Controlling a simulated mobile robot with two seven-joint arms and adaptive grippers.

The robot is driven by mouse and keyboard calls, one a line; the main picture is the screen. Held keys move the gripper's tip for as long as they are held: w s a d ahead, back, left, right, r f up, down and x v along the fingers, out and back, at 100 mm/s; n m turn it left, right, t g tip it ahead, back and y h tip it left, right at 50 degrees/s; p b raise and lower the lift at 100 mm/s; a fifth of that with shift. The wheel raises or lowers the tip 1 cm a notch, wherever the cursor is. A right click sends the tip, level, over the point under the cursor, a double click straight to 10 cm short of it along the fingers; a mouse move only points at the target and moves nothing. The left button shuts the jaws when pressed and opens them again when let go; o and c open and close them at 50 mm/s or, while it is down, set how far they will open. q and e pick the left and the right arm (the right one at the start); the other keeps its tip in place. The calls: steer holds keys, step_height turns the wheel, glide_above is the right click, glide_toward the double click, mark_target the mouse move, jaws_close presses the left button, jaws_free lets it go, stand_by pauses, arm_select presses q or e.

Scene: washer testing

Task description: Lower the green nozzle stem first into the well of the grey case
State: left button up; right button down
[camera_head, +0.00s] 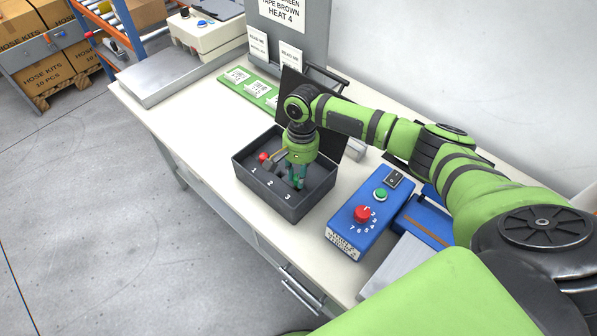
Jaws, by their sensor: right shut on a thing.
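The grey case (256,197) stands open on the table, with the numbers 1, 2 and 3 inside along its front. My right gripper (297,174) points down into the case toward its right side, near number 3. It is shut on the green nozzle (299,184), which is small and partly covered by the fingers. I cannot tell whether the nozzle's stem is in a well or above it; the wells are too small and hidden to make out. A red-ended part (264,157) lies in the case at the left, near number 1. My left gripper is not in view.
A blue control box (346,233) with a red knob and green button stands right of the case. A green strip with white cards (248,90) lies behind it. The case's dark raised lid stands behind my wrist.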

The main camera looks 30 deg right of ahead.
steer(key=shift+f+p, duration=0.5)
steer(key=shift+f, duration=0.45)
stand_by(0.9)
steer(key=c, duration=1)
jaws_free()
steer(key=shift+o, duration=0.2)
step_height(320, 180, up, 12)
steer(key=w+d, duration=0.1)
steer(key=shift+f, duration=0.1)
